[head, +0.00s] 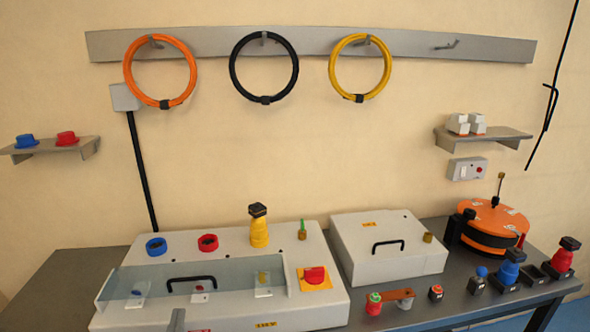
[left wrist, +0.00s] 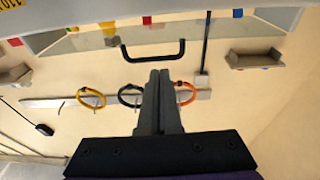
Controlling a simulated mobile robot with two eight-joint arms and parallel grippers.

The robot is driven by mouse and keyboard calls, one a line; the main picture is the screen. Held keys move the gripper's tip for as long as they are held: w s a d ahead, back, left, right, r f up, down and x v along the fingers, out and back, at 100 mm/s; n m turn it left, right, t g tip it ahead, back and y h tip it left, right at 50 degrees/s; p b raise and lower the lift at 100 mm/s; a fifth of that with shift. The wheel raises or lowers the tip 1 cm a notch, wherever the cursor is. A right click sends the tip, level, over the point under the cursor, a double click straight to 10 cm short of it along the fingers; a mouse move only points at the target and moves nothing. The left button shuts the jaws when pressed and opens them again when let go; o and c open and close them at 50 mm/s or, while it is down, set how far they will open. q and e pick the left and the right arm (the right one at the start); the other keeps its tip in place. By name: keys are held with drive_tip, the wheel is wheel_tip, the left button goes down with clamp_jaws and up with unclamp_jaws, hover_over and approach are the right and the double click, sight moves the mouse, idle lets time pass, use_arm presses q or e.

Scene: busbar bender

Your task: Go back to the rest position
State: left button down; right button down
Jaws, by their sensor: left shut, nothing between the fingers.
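My left gripper (left wrist: 158,78) is shut and empty in the left wrist view, its two dark fingers side by side. In the head view only a small grey part of it (head: 176,321) shows at the bottom edge, in front of the bending machine (head: 130,315). The machine is a white case with a clear cover and a black handle (head: 191,280). That handle also shows in the left wrist view (left wrist: 153,54), beyond the fingertips and apart from them. My right gripper is in neither view.
A white box (head: 385,262) stands right of the machine, with an orange reel (head: 492,222) beyond it. Switches and small parts, including a blue-based one (head: 508,270), line the right front of the bench (head: 60,285). Cable coils (head: 262,68) hang on the wall rail.

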use_arm(q)
drive_tip(key=s+d+f+m+g+h+p, duration=0.1)
drive_tip(key=s+d+f+g+p, duration=0.3)
drive_tip(key=s+g, duration=0.3)
drive_tip(key=s+d+f+m+g+h+p, duration=0.1)
drive_tip(key=s+d+f+g+h+p, duration=0.1)
drive_tip(key=s+d+f+g+p, duration=0.2)
drive_tip(key=s+g+p, duration=0.1)
drive_tip(key=s+g, duration=0.2)
drive_tip(key=s, duration=0.1)
drive_tip(key=shift+s, duration=0.15)
idle(1.2)
